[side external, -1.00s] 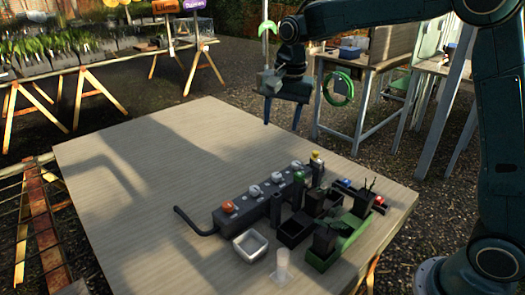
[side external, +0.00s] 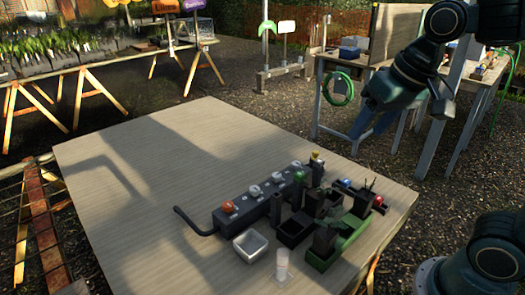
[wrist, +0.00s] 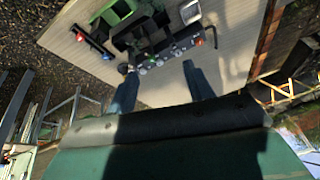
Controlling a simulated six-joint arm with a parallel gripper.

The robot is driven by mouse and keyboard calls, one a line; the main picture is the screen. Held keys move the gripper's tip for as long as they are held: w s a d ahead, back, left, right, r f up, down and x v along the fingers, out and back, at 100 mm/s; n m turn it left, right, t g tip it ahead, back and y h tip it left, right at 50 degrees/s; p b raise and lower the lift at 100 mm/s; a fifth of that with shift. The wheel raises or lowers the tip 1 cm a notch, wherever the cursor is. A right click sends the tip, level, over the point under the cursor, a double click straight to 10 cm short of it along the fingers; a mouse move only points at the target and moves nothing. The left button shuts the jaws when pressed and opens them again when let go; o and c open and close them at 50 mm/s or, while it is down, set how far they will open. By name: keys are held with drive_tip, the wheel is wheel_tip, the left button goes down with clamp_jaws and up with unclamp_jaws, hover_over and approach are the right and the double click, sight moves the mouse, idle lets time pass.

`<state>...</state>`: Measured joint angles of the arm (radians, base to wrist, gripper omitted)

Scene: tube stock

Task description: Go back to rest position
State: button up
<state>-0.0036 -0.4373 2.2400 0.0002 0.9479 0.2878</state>
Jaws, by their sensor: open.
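My gripper (side external: 376,120) hangs at the upper right of the side view, apart from the table and past its far right edge in the picture. In the wrist view my gripper (wrist: 162,84) shows two spread fingers with nothing between them. The long grey rack (side external: 240,212) with orange and white caps stands on the table. It also shows in the wrist view (wrist: 170,52), beyond the fingertips.
The wooden table (side external: 150,160) is bare on its left and far parts. Black bins (side external: 293,232), a green holder (side external: 350,230), a white tray (side external: 250,245) and a clear tube (side external: 282,266) crowd its near right. A workbench with a green hose (side external: 338,88) stands behind.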

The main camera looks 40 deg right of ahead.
drive_tip(key=s+f+n+t, duration=0.1)
drive_tip(key=s+f+n, duration=0.2)
drive_tip(key=s, duration=0.5)
idle(0.5)
